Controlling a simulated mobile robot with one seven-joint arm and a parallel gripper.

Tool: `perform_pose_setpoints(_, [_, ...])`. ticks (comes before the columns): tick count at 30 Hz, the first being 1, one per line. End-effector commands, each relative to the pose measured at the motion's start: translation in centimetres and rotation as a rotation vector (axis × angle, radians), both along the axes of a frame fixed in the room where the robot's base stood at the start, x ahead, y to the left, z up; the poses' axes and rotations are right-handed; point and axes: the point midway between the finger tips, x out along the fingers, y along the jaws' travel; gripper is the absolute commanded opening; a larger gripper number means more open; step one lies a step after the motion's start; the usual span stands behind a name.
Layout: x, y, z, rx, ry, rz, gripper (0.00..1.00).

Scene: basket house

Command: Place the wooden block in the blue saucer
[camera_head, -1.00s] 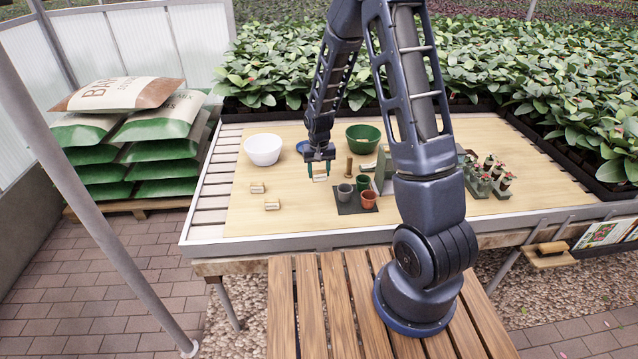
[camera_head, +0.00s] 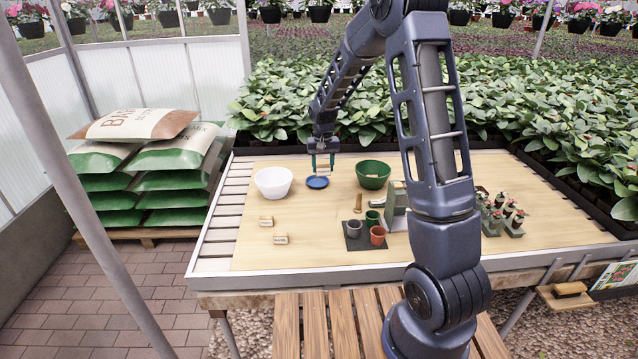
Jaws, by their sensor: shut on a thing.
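My gripper (camera_head: 323,172) is shut on a small pale wooden block (camera_head: 322,167). It holds the block above the back part of the blue saucer (camera_head: 317,183), which lies flat on the table between the white bowl (camera_head: 273,181) and the green bowl (camera_head: 373,173). The block appears just above or behind the saucer's rim; I cannot tell the exact gap. Two more small labelled wooden blocks lie on the table at the front left, one (camera_head: 265,221) behind the other (camera_head: 281,239).
A dark mat (camera_head: 353,243) holds a grey pot (camera_head: 354,229), a green pot (camera_head: 372,218) and a terracotta pot (camera_head: 377,235). A grey-green upright holder (camera_head: 396,208) and a wooden peg (camera_head: 358,205) stand nearby. The table's front left is mostly clear.

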Motion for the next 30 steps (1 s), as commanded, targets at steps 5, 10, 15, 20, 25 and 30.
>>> perform_pose_setpoints(5, [6.9, 0.7, 0.2, 0.0, 0.0, -0.015, 0.27])
perform_pose_setpoints(10, [12.8, 1.0, 0.2, 0.0, 0.0, -0.029, 0.27])
perform_pose_setpoints(15, [18.2, 1.0, 0.2, 0.0, -0.001, -0.041, 0.27])
perform_pose_setpoints(20, [22.1, 0.8, 0.0, 0.0, 0.0, -0.052, 0.27])
perform_pose_setpoints(25, [24.4, 0.6, -0.1, 0.0, -0.001, -0.058, 0.27])
perform_pose_setpoints(30, [25.2, 0.5, -0.9, 0.0, 0.001, -0.06, 0.27])
